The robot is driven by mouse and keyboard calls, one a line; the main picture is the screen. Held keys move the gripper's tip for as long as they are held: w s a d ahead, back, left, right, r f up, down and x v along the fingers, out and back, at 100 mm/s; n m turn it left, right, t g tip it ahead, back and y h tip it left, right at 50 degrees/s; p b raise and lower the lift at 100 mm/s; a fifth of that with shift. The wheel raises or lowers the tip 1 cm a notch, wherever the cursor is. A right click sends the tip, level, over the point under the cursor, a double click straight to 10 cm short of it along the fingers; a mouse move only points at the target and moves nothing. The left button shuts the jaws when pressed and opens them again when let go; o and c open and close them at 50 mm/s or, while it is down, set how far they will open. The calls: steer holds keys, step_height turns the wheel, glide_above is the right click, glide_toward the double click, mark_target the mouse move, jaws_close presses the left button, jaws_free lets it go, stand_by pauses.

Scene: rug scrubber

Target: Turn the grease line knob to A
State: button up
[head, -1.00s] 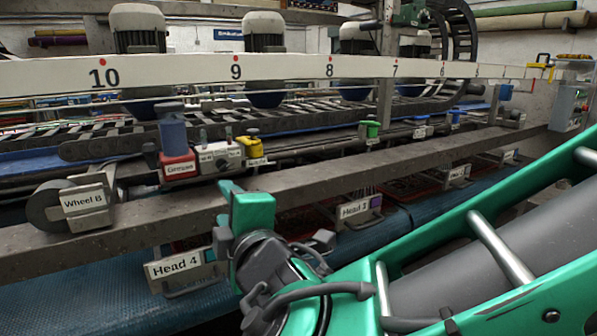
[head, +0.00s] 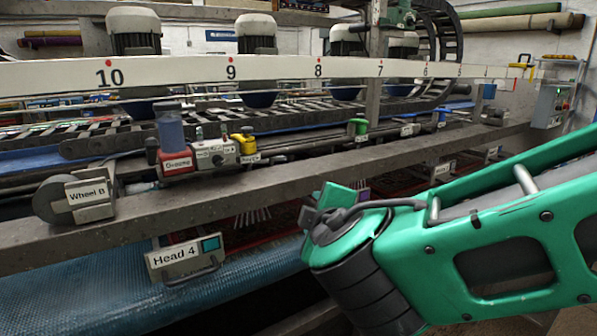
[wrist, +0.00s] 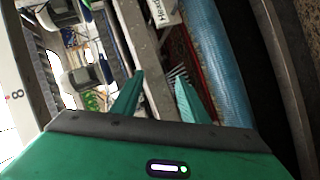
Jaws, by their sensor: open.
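The grease unit (head: 175,163) is a red block with a "Grease" label and a clear blue cup on top, on the machine behind the front rail. Right beside it is a pale box (head: 215,157) with a small dark knob (head: 217,160) on its face; its markings are too small to read. My gripper (wrist: 160,76) is open and empty in the wrist view, its two green fingers apart over the rail and red rug area. In the head view my arm's end is right of and below the knob box, well apart from it; the fingers are mostly hidden there.
A long grey rail (head: 130,216) runs in front of the grease unit. A yellow fitting (head: 243,143) stands just right of the knob box. Wheel B (head: 85,196) is left, and Head 4 (head: 180,256) sits below over the blue belt (head: 90,295). A numbered white beam (head: 200,74) crosses above.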

steer(key=s+d+f+m+g+h, duration=0.1)
steer(key=d+f+m+g+h, duration=0.15)
steer(key=d, duration=0.65)
steer(key=s+d+f+m+g+h, duration=0.1)
steer(key=d+f+m+g, duration=0.2)
steer(key=d, duration=0.6)
steer(key=s+d+f+m+g+h, duration=0.1)
steer(key=d+f+m+h, duration=0.15)
steer(key=d+m, duration=0.4)
steer(key=s+d+f+m+g+y, duration=0.1)
steer(key=s+d+f+m+g, duration=0.3)
steer(key=s+d, duration=0.65)
steer(key=s+d+f+m+g+y, duration=0.1)
steer(key=s+m, duration=0.4)
steer(key=s, duration=0.8)
steer(key=d+g+y, duration=0.1)
steer(key=g+y, duration=0.1)
steer(key=shift+s+d+f+y, duration=0.15)
steer(key=shift+s+f+y, duration=0.15)
steer(key=shift+y, duration=0.1)
